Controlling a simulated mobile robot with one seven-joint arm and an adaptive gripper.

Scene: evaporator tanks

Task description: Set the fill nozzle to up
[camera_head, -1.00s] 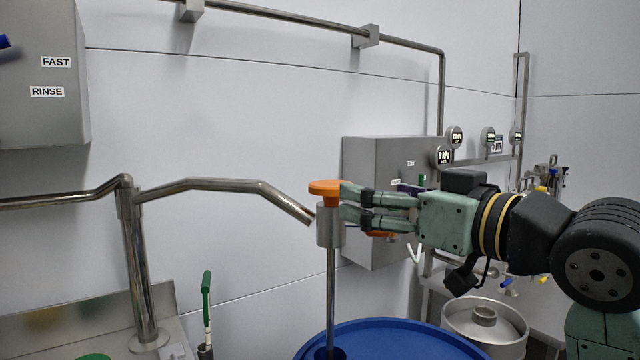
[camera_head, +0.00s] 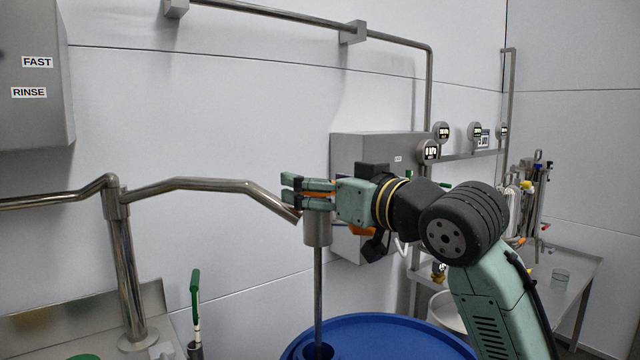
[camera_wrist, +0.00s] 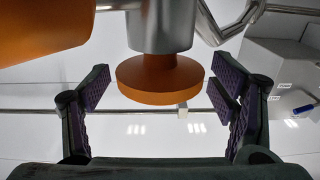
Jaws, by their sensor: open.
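The fill nozzle appears to be the metal cylinder (camera_head: 318,230) on an upright rod above a blue drum (camera_head: 390,340). Its round orange cap (camera_head: 318,193) sits on top in the head view, mostly covered by my fingers. My gripper (camera_head: 291,189) reaches in from the right at cap height, with its fingers on both sides of the cap. In the wrist view the orange cap (camera_wrist: 160,80) lies between the open fingers, with a gap on each side. The metal cylinder also shows in the wrist view (camera_wrist: 160,27). I see no contact.
A bent steel pipe (camera_head: 205,184) ends close beside the cylinder on the left. A grey box (camera_head: 375,150) is on the wall behind my gripper. An orange part (camera_wrist: 40,28) fills the wrist view's upper left. A green-handled tool (camera_head: 195,295) stands at lower left.

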